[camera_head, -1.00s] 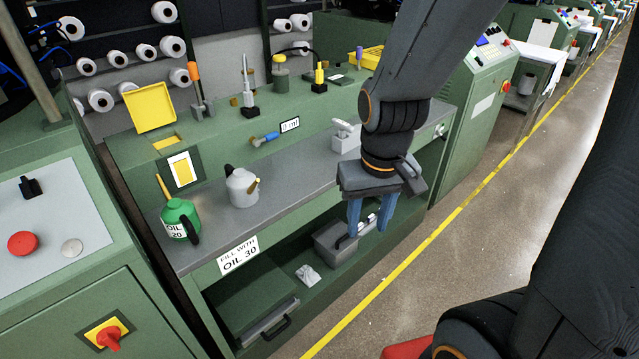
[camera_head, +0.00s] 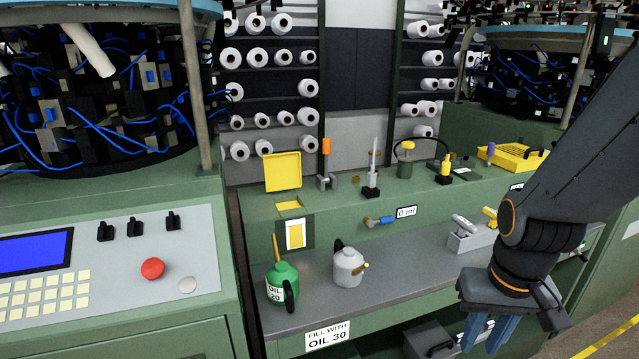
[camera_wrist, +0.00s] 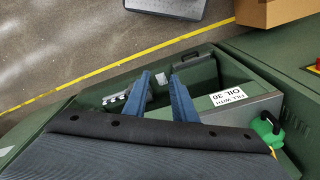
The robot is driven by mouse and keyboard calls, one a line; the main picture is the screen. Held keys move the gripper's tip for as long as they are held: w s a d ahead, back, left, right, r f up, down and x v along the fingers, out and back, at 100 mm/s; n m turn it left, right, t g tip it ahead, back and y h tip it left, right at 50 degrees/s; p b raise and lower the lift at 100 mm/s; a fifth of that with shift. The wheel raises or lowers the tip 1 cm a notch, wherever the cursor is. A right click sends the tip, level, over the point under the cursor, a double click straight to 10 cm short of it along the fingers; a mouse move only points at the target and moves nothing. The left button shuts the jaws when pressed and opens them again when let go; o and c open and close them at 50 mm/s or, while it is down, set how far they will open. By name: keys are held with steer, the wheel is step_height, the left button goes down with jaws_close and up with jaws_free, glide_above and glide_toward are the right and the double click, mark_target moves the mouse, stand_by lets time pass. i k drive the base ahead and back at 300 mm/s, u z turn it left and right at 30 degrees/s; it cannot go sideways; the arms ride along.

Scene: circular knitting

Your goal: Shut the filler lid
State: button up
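The filler lid (camera_head: 282,171) is a yellow square plate standing open, tilted up behind the yellow-edged filler opening (camera_head: 289,206) on the green bench housing. A yellow sight window (camera_head: 296,234) sits below the opening. My gripper (camera_head: 488,338) is at the lower right of the head view, far to the right of the lid and in front of the bench edge. Its two blue fingers are apart with nothing between them; they also show in the wrist view (camera_wrist: 160,95). The lid is not in the wrist view.
A green oil can (camera_head: 281,282) labelled OIL 20 and a grey oil can (camera_head: 348,268) stand on the grey bench below the opening. A lever with an orange top (camera_head: 326,165) stands right of the lid. A machine panel with a red button (camera_head: 152,268) is at left.

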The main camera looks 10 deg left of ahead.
mark_target(282, 170)
steer(key=u, duration=0.8)
steer(key=i, duration=0.1)
